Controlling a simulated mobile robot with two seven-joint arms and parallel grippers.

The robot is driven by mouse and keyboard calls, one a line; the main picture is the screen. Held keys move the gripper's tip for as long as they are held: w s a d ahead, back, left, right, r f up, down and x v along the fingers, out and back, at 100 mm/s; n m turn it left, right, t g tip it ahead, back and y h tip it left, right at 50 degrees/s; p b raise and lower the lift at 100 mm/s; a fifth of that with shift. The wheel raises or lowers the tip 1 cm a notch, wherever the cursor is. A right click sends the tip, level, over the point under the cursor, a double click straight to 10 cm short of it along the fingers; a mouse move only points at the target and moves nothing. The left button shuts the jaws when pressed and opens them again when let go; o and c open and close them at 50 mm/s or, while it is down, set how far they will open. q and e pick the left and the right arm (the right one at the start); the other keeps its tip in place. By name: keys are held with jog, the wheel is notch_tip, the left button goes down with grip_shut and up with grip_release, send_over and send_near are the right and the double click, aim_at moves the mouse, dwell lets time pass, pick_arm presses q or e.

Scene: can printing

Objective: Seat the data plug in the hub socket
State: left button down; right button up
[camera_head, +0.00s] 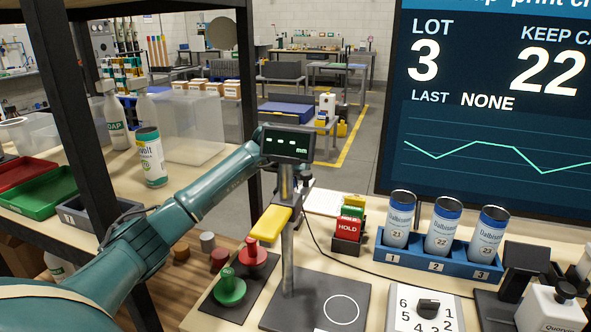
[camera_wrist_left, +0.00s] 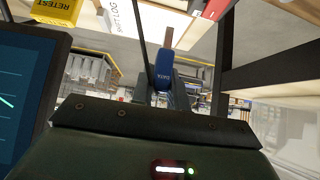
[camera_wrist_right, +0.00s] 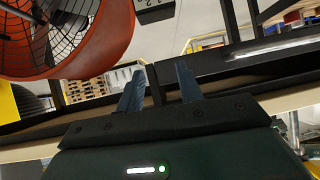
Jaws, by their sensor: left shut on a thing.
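The blue data plug (camera_wrist_left: 163,76) is held between the fingers of my left gripper (camera_wrist_left: 163,98) in the left wrist view, its metal end pointing up in the picture. In the head view my left arm reaches from the lower left to behind a gauge display, so this gripper and the plug are mostly hidden there. A thin black cable (camera_head: 316,246) hangs down from that place toward the bench. My right gripper (camera_wrist_right: 160,85) is open and empty in the right wrist view, its fingers apart. I cannot make out the hub socket in any view.
The gauge stand (camera_head: 287,245) with its display (camera_head: 287,144) and yellow handle stands close to my left arm. A blue rack (camera_head: 438,266) holds three cans. A dial box (camera_head: 428,312) sits in front. A large screen (camera_head: 490,120) rises behind. An orange fan (camera_wrist_right: 115,45) shows in the right wrist view.

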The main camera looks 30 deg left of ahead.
pick_arm(q)
jog(key=shift+r, duration=0.1)
jog(key=shift+f+b, duration=0.3)
jog(key=shift+f, duration=0.4)
jog(key=shift+f+b, duration=0.55)
jog(key=shift+f, duration=0.75)
jog(key=shift+f+b, duration=0.8)
jog(key=shift+f, duration=0.2)
pick_arm(e)
jog(key=shift+w+a+f+y, duration=0.1)
jog(key=shift+a+f+y, duration=0.2)
jog(key=shift+a+f, duration=0.15)
jog(key=shift+r, duration=0.25)
